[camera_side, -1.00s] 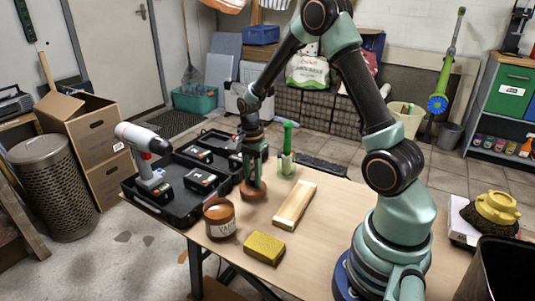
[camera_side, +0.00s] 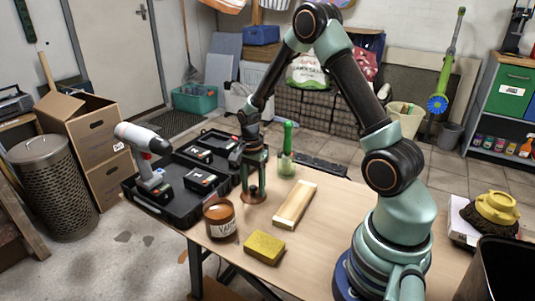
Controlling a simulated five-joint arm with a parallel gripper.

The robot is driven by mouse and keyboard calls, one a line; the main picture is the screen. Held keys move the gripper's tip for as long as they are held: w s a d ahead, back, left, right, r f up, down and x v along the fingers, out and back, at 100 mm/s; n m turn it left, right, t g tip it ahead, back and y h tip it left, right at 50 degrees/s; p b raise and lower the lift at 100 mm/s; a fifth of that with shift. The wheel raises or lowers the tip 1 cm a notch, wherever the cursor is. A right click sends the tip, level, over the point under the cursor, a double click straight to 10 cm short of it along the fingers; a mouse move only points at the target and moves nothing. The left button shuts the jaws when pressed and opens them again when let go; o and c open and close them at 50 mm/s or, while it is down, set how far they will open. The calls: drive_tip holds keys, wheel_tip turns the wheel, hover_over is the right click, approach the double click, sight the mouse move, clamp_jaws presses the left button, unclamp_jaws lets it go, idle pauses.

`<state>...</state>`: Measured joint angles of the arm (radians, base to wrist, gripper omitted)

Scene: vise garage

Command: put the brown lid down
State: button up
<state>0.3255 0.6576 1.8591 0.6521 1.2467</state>
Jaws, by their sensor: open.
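The brown lid (camera_side: 253,197) lies on the wooden table, between the black tool case and the wooden block, behind the brown jar. It appears flat on the table. My gripper (camera_side: 254,190) is directly above the lid with its fingers pointing down and open around the lid's knob. The brown jar (camera_side: 219,219) with a pale label stands in front of the lid, uncovered. Whether the fingertips touch the lid is too small to tell.
A wooden block (camera_side: 295,205) lies right of the lid, and a yellow sponge (camera_side: 264,247) lies in front. A green-handled tool in a holder (camera_side: 287,160) stands behind. The black case (camera_side: 170,205) with a drill (camera_side: 146,155) fills the left side.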

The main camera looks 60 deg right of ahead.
sight(252, 186)
wheel_tip(252, 186, up, 12)
drive_tip(key=f, duration=0.1)
drive_tip(key=s+a+r+n+t, duration=0.6)
drive_tip(key=s+a+r+n, duration=0.4)
drive_tip(key=n, duration=0.8)
drive_tip(key=a+r, duration=0.3)
